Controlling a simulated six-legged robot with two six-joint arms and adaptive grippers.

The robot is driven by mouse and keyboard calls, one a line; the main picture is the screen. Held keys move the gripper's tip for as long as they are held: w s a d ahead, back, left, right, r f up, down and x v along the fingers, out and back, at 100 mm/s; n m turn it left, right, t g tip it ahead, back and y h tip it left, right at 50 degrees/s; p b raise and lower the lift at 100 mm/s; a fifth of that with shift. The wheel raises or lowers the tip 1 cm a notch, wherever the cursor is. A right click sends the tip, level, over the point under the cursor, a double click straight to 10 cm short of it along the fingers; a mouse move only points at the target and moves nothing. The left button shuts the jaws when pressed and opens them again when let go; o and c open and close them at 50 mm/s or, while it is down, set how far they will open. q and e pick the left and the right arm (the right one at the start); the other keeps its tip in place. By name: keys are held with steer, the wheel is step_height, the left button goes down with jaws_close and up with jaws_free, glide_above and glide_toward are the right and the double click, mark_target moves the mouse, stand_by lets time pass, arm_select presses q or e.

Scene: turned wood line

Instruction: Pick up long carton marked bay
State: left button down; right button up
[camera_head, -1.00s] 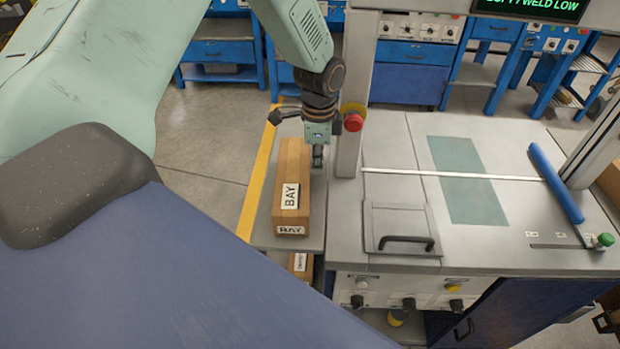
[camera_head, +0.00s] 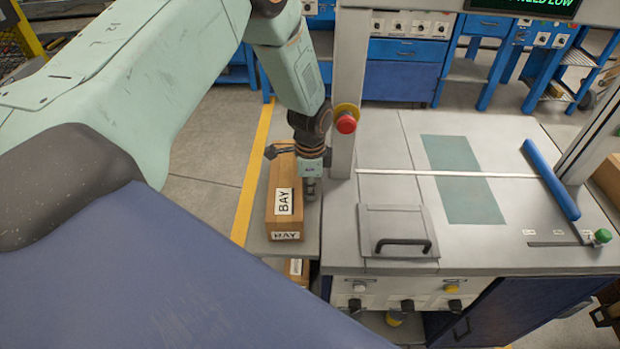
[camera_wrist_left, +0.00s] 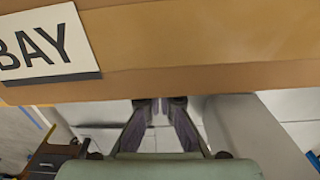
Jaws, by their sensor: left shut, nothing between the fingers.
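The long carton marked BAY (camera_head: 284,222) is brown and lies lengthwise on a grey side shelf (camera_head: 258,243), with white BAY labels on its top and near end. My left gripper (camera_head: 311,196) is at the carton's right side, shut and empty, pointing down. The gripper and wrist hide part of the carton's far end. In the left wrist view the carton (camera_wrist_left: 200,45) fills the upper part, and the closed fingertips (camera_wrist_left: 160,103) sit beside its lower edge. I cannot tell whether they touch it. My right gripper is not in view.
Another labelled carton (camera_head: 296,270) sits lower, under the shelf. An upright grey post (camera_head: 346,90) with a red button (camera_head: 346,124) stands just right of the gripper. The grey worktop (camera_head: 390,150) extends right, with a black-handled lid (camera_head: 398,222). Blue benches stand behind.

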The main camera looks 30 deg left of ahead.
mark_target(282, 190)
arm_select(q)
steer(key=shift+a+f, duration=0.1)
steer(key=shift+f, duration=0.25)
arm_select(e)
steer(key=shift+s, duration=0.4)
arm_select(q)
steer(key=s+a+p, duration=0.1)
steer(key=a, duration=0.1)
steer(key=s+a+p, duration=0.1)
steer(key=a, duration=0.1)
steer(key=s+a, duration=0.1)
steer(key=a, duration=0.1)
steer(key=shift+s+p, duration=0.3)
steer(key=shift+p, duration=0.1)
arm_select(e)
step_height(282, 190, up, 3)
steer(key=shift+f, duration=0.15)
arm_select(q)
steer(key=shift+d, duration=0.15)
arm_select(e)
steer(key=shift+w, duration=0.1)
